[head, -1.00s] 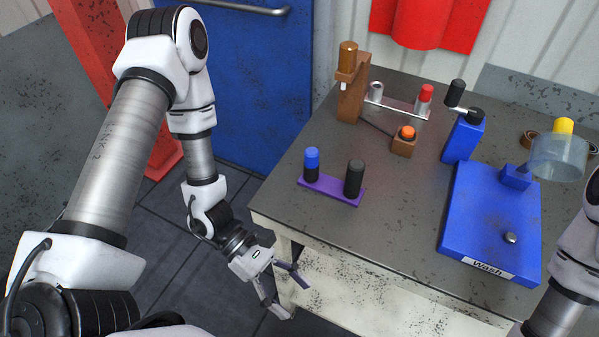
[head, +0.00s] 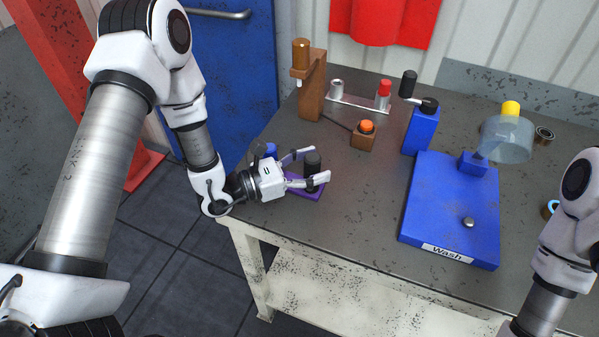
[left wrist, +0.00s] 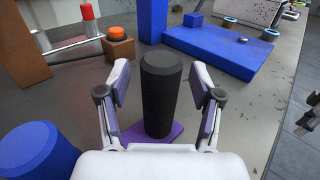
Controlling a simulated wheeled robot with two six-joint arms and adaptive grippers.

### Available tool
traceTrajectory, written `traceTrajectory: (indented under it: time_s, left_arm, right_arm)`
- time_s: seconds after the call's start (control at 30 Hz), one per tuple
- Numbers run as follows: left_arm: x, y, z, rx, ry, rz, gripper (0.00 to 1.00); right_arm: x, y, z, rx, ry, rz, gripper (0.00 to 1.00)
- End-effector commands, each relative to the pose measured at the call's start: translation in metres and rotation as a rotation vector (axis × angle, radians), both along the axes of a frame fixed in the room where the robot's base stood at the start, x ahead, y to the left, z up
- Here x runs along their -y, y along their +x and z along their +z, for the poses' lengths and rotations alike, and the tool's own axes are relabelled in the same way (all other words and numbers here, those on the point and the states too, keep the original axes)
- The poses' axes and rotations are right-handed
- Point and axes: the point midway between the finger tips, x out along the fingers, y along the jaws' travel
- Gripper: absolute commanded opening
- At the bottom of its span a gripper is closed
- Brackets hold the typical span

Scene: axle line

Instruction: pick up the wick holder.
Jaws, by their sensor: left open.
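No label in view names the wick holder; the thing at my left gripper is an upright black cylinder (head: 312,159) on a purple plate (head: 308,191). In the left wrist view the black cylinder (left wrist: 160,100) stands between the two fingers, with a gap on each side. My left gripper (head: 319,166) is open, reaching in from the left low over the table. My right gripper is out of view.
An orange button on a brown block (head: 364,137), a brown stand (head: 311,85) and a red-capped rack (head: 383,95) stand behind. A blue wash station (head: 450,205) with a clear bowl (head: 507,140) is to the right. The table (head: 350,230) is clear in front of the plate.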

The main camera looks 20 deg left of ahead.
Motion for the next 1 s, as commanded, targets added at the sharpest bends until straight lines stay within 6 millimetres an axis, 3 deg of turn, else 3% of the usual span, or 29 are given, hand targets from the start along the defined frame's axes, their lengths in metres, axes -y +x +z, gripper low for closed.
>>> traceTrajectory:
  time_s: [0.2,0.4,0.77,1.0]
  left_arm:
    - [0.001,0.001,-0.001,0.001,-0.001,0.001,0.65]
    - [0.001,0.001,-0.001,-0.001,-0.001,0.0,0.0]
    - [0.001,0.001,0.001,0.001,-0.001,0.0,0.0]
    - [0.001,0.002,0.014,0.004,-0.001,0.0,0.0]
  right_arm:
    - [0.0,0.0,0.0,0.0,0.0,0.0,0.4]
    - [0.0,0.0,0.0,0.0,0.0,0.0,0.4]
    - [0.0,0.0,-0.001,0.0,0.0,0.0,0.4]
    - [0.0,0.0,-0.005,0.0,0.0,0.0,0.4]
